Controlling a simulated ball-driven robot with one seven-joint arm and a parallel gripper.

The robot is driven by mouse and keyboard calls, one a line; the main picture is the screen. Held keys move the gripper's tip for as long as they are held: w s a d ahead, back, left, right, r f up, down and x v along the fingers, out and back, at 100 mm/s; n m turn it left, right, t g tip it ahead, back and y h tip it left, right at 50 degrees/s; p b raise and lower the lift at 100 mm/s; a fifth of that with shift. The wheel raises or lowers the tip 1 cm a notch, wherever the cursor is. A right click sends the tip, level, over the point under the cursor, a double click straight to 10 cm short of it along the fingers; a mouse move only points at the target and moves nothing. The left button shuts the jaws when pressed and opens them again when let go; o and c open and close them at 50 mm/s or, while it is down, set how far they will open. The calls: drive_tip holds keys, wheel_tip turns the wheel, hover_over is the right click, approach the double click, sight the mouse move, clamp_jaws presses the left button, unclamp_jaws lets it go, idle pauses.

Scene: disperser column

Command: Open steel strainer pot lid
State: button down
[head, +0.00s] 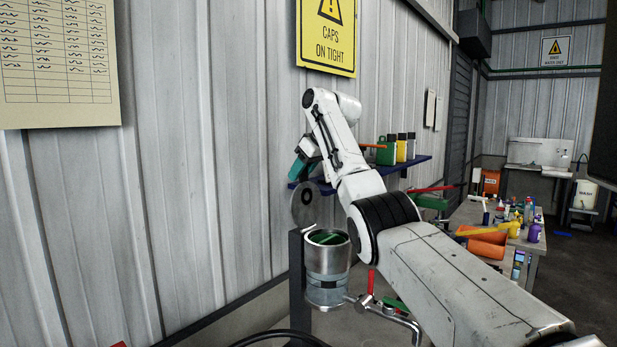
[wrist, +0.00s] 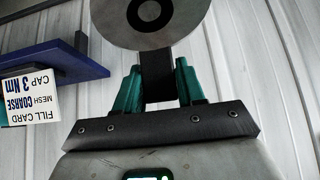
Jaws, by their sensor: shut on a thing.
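The steel strainer pot (head: 327,288) stands at the lower middle of the head view, fixed by a dark post. Its top is uncovered and green shows inside. The round steel lid (head: 303,212) stands steeply tilted above the pot's left rim, its face showing. In the wrist view the lid (wrist: 190,18) shows at the top as a grey disc with a dark ring. My gripper (wrist: 158,78) has its teal fingers on both sides of a dark bar joined to the lid and is shut on it. In the head view my gripper (head: 297,172) is above the lid, partly hidden by my arm.
A blue shelf (head: 400,166) with several bottles is on the wall behind my arm. A valve with a red handle (head: 371,281) and a pipe sit right of the pot. A fill card (wrist: 35,95) hangs left in the wrist view. A cluttered bench (head: 540,246) stands right.

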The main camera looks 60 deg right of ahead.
drive_tip(key=shift+w+f, duration=0.3)
drive_tip(key=shift+f, duration=0.15)
drive_tip(key=c, duration=1)
unclamp_jaws()
drive_tip(key=shift+c, duration=0.2)
drive_tip(key=shift+o, duration=1.4)
drive_tip(key=shift+r, duration=0.2)
drive_tip(key=b+v, duration=0.2)
drive_tip(key=v, duration=0.8)
drive_tip(key=shift+r, duration=0.35)
drive_tip(key=shift+s, duration=0.15)
